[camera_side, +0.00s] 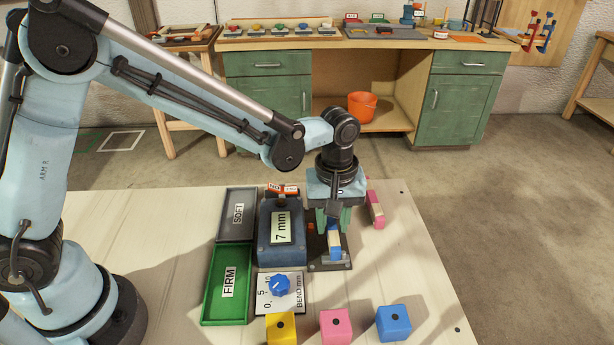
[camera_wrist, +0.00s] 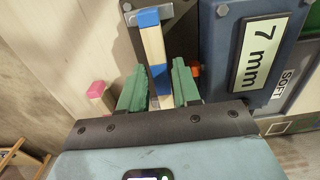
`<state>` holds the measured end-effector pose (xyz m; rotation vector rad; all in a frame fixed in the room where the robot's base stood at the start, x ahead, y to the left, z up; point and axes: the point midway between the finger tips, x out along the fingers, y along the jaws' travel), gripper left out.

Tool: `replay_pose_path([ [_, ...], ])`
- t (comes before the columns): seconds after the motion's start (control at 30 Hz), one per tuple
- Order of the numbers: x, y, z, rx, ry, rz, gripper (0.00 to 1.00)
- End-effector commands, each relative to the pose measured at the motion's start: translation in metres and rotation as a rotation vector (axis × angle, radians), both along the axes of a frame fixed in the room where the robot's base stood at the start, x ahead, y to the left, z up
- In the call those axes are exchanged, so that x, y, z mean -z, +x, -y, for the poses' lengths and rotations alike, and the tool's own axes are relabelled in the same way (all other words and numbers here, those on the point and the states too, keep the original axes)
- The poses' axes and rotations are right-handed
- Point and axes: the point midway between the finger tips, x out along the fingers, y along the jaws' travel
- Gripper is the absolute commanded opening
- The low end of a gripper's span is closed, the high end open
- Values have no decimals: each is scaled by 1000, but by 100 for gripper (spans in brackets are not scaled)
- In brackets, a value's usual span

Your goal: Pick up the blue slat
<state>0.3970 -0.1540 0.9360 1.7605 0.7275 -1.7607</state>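The blue slat (camera_side: 335,241) is a narrow lath with blue ends and a pale wood middle. It is on the dark metal plate (camera_side: 329,266) beside the gauge box. My gripper (camera_side: 333,220) is above it, pointing down, with its green fingers on either side. In the wrist view the slat (camera_wrist: 153,45) runs between the two fingers (camera_wrist: 160,85). The fingers stand apart, with a narrow gap showing beside the slat, so my gripper looks open around it. The slat's far part is hidden by my gripper.
A gauge box reading 7 mm (camera_side: 281,240) stands close left. Beyond it are a grey SOFT tray (camera_side: 235,230) and a green FIRM tray (camera_side: 226,288). A pink slat (camera_side: 375,208) lies to the right. Yellow (camera_side: 281,328), pink (camera_side: 335,326) and blue (camera_side: 393,322) blocks stand in front.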

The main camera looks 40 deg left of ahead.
Motion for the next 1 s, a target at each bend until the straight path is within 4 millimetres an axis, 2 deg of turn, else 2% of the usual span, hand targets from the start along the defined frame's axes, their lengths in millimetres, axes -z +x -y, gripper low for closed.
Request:
replay_pose_path([
  [0.27,4,0,0,0,0,0,32],
  [0.5,4,0,0,0,0,0,0],
  [0.83,2,0,0,0,0,0,0],
  [1.0,-8,0,0,0,0,0,0],
])
